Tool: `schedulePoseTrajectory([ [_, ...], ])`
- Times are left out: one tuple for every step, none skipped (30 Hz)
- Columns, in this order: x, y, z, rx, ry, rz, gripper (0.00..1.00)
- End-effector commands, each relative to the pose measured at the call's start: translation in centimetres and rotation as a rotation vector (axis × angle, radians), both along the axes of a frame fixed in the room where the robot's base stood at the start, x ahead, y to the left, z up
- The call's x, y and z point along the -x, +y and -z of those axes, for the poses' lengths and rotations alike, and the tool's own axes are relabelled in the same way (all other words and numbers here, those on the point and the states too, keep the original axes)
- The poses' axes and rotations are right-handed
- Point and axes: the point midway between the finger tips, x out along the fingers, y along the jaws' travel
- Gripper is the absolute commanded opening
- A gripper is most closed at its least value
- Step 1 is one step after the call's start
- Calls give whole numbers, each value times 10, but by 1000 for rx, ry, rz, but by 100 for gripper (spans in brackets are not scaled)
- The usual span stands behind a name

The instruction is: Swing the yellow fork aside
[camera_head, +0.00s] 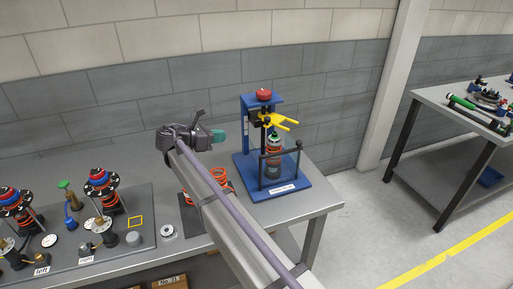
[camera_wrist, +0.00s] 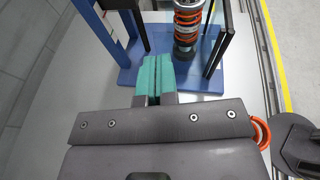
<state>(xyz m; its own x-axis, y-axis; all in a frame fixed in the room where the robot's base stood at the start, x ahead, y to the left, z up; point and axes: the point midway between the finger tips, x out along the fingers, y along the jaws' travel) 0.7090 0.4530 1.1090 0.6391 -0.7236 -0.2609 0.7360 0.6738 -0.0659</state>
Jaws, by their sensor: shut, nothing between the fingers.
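The yellow fork (camera_head: 280,121) sticks out to the right from the blue fixture (camera_head: 302,186), below a red knob (camera_head: 263,95). It is above a strut with an orange spring (camera_head: 273,160), which stands upright in the fixture. My gripper (camera_head: 219,136) is left of the fixture, apart from the fork. Its teal fingers (camera_wrist: 152,78) are shut together with nothing between them. In the wrist view the fixture's blue base (camera_wrist: 200,80) and the strut's spring (camera_wrist: 188,22) lie beyond the fingertips. The fork does not show in the wrist view.
Black posts with a crossbar (camera_head: 281,160) stand at the fixture's front. Orange springs (camera_head: 220,178) lie on the bench left of the fixture, near my arm. A grey mat (camera_head: 150,205) with strut assemblies and small parts is farther left. Another table (camera_head: 430,101) stands at right.

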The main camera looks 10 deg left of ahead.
Motion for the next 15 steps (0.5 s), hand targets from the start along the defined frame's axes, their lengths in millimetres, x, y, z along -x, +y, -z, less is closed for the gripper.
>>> schedulePoseTrajectory([
  [-7, 8, -7, 55, -72, 42, 0],
  [-7, 6, -21, 81, -110, 67, 0],
  [-5, 3, -30, 102, -144, 91, 0],
  [-3, 1, -33, 110, -163, 103, 0],
  [-1, -1, -35, 114, -172, 113, 0],
  [-1, -2, -35, 110, -173, 118, 0],
  [-1, -2, -34, 109, -173, 117, 0],
  [-1, -3, -34, 109, -173, 116, 0],
  [-2, -4, -34, 109, -172, 116, 0],
  [-4, -6, -34, 109, -172, 116, 0],
  [-5, -8, -33, 109, -172, 116, 0],
  [-8, -12, -33, 108, -171, 115, 0],
  [-11, -16, -32, 108, -171, 115, 0],
  [-14, -21, -32, 108, -171, 116, 0],
  [-18, -28, -31, 108, -171, 117, 0],
])
